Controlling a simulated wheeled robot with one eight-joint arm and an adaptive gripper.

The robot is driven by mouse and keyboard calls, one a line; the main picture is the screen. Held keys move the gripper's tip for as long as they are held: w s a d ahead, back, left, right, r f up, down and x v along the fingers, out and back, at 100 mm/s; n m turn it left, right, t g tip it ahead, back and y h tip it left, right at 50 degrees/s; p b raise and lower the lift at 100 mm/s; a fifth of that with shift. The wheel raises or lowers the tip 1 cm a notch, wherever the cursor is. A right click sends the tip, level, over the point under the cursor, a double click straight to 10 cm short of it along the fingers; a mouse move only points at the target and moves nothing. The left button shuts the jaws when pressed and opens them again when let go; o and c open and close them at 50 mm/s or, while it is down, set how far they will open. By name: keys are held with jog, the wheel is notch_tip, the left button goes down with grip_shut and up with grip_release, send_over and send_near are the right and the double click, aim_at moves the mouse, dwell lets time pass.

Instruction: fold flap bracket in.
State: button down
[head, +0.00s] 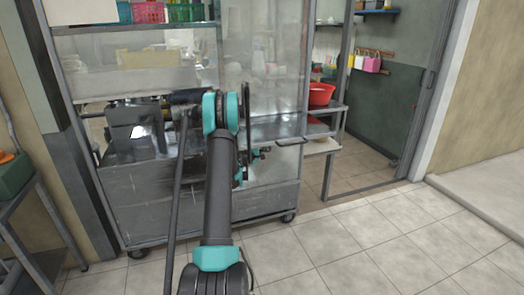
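The sugarcane press cart (150,205) is a metal cabinet on casters with glass panels above it. A metal flap (285,131) sticks out at its right part, at counter height. I cannot make out the flap's bracket clearly; it may be hidden behind my arm or under the flap. My arm reaches up the middle of the head view and bends down in front of the cart. My gripper (257,153) shows only as a small dark shape just left of and below the flap. Its fingers are too small and covered to tell open from shut, or whether it touches anything.
A dark press machine (137,128) sits on the cart's counter at left. A red basin (320,94) stands on a rack right of the cart. A side table (30,215) is at far left. The tiled floor at front right is clear, beside an open doorway.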

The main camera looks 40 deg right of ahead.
jog(key=w+d+n+t+y, duration=0.2)
jog(key=w+d+n+t, duration=0.3)
jog(key=w+d+t, duration=0.2)
jog(key=shift+d+t+y, duration=0.4)
jog(key=shift+d, duration=0.55)
jog(key=shift+w+a, duration=0.1)
jog(key=shift+w, duration=0.05)
